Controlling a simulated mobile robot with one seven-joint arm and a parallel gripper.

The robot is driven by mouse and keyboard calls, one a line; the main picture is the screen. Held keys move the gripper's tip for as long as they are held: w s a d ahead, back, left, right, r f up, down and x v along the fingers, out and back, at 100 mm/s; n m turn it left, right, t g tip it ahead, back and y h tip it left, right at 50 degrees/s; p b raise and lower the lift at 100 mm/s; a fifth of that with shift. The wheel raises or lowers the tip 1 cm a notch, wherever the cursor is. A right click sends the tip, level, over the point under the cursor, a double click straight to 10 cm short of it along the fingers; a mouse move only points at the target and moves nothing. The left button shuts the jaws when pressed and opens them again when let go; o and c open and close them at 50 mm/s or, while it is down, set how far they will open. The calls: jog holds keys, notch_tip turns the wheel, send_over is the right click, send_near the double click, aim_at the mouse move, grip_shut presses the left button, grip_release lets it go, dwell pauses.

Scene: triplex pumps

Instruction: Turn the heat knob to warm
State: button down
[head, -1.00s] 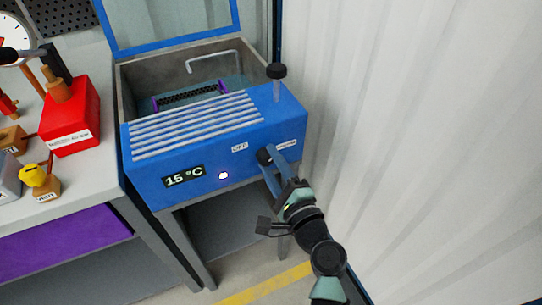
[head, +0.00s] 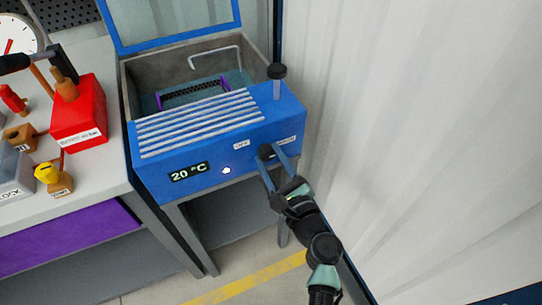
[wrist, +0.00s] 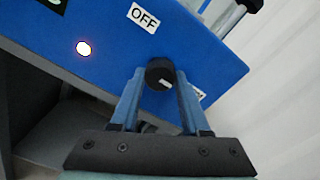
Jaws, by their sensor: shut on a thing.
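The black round heat knob (head: 264,151) is on the front of a blue heater box (head: 150,184). It also shows in the wrist view (wrist: 159,73), with a white mark on its lower face. My gripper (head: 270,157) is shut on the knob, one blue finger on each side, as the wrist view (wrist: 159,78) shows. The "OFF" label (head: 241,145) is left of the knob. A second white label (head: 288,139) to the right is partly hidden by a finger; its word is not readable. The display (head: 190,171) reads 20 °C, and a small light (head: 226,170) glows.
The heater's glass lid (head: 170,22) stands open, with a purple rack (head: 160,100) inside. A black-topped post (head: 277,75) rises above the knob. A pale corrugated wall (head: 410,120) is close on the right. A bench (head: 95,170) with a red block (head: 80,115) stands left.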

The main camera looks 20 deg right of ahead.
dwell(0.4)
jog(key=shift+c, duration=1.9)
grip_release()
jog(key=s, duration=1.3)
jog(key=shift+d, duration=0.25)
